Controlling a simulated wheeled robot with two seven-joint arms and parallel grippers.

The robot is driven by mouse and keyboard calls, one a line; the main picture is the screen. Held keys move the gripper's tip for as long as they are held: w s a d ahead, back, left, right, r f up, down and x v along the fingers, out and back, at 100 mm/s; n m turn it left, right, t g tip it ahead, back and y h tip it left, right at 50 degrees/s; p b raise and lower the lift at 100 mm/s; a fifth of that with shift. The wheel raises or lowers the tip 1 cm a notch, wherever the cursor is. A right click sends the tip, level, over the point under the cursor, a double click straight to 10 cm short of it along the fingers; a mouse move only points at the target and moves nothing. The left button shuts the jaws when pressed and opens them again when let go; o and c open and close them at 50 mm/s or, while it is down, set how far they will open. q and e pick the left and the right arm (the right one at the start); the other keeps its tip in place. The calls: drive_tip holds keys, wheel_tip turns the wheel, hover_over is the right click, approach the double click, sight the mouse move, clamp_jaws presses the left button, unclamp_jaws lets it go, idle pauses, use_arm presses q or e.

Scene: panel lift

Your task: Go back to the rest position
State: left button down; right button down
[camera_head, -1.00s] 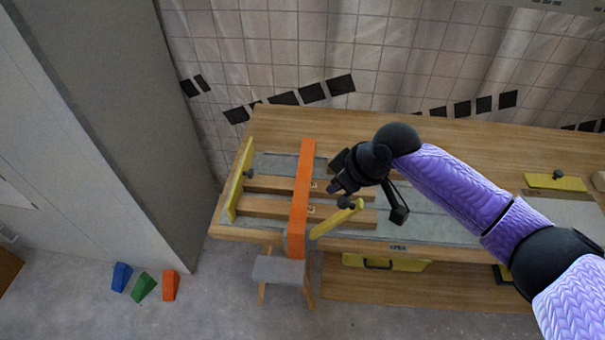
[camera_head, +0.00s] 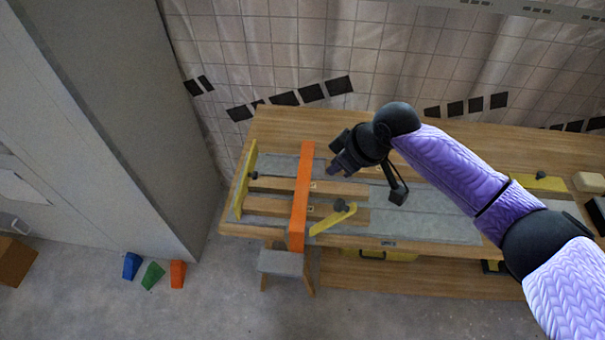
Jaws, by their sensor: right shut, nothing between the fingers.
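My right gripper (camera_head: 338,168) is at the end of the purple and black arm that comes in from the right. It is over the workbench (camera_head: 440,140), just right of the orange bar (camera_head: 302,190). I see nothing held in it, and its fingers are small and dark in this view. The orange bar lies across two wooden strips (camera_head: 275,206) on the bench's grey surface. I cannot tell how high the gripper is above the bench. My left gripper is not in view.
Yellow pieces with black knobs (camera_head: 334,219) sit around the strips. A grey stool (camera_head: 281,263) stands at the bench's front. Blue, green (camera_head: 153,275) and orange blocks lie on the floor beside a tall grey cabinet (camera_head: 130,110). A tiled wall is behind.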

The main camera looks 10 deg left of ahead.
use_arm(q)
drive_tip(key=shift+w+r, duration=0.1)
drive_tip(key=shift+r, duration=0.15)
use_arm(e)
drive_tip(key=shift+r, duration=0.2)
